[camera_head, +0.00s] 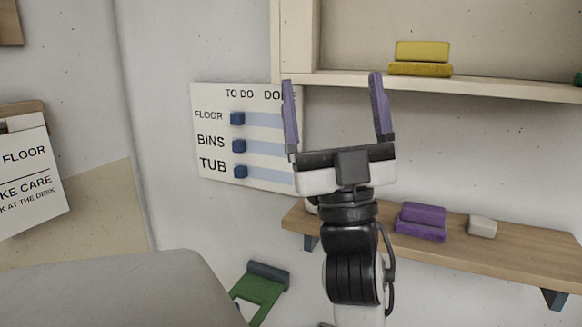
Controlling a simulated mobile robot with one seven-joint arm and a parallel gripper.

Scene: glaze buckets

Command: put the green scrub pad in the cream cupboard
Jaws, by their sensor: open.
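My gripper (332,79) is raised in the middle of the view, its two purple fingers wide apart with nothing between them. Behind it, a cream open-fronted unit (299,38), which looks like the cream cupboard, fills the upper right; its door, if any, is not visible. I see no clear green scrub pad. A small dark green thing (578,78) is cut off by the right edge, at the level of the unit's bottom board; I cannot tell what it is.
A two-layer yellow block (421,57) sits in the cream unit. Below, a wooden shelf (520,250) bears a purple block (421,221) and a whitish block (482,226). A board with blue sliders (215,100) hangs left. A green flat object (262,291) is low down.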

